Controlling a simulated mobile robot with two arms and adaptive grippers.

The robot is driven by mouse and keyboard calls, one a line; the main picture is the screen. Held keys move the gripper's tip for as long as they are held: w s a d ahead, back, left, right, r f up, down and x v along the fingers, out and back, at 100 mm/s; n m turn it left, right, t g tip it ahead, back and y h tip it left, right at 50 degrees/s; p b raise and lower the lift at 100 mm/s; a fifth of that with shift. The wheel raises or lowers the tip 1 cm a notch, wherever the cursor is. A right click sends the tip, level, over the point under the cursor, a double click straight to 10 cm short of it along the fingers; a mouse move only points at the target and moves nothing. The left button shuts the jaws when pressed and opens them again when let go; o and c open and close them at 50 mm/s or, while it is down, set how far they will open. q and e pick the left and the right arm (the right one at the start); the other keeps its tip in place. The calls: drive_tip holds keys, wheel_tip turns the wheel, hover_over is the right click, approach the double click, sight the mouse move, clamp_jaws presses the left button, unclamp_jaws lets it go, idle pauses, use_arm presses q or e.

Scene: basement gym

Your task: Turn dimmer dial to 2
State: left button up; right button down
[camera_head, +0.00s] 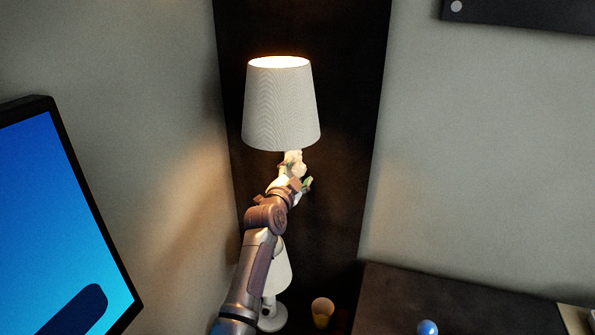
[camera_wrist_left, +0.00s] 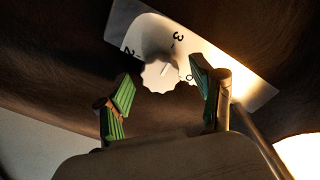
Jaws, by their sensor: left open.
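The dimmer dial (camera_wrist_left: 160,77) is a pale scalloped knob on a white plate (camera_wrist_left: 207,48) with printed numbers. A 3 and a 2 can be read; another mark at the right is unclear. Which number the knob points to, I cannot tell. My left gripper (camera_wrist_left: 159,66) is open, its green-padded fingers on either side of the knob. Whether they touch it is unclear. In the head view my left gripper (camera_head: 297,182) reaches up just below a lit lamp with a pale shade (camera_head: 281,105). The dial cannot be made out clearly there. My right gripper is out of view.
A monitor (camera_head: 55,220) stands at the left. A white conical object (camera_head: 278,272) and a yellowish cup (camera_head: 322,308) are low behind my arm. A blue ball (camera_head: 427,327) lies at the bottom right. A thin rod (camera_wrist_left: 258,143) runs close beside the right finger.

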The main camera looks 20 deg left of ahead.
use_arm(q)
drive_tip(key=shift+w, duration=0.2)
drive_tip(key=c, duration=1.1)
drive_tip(key=shift+c, duration=0.2)
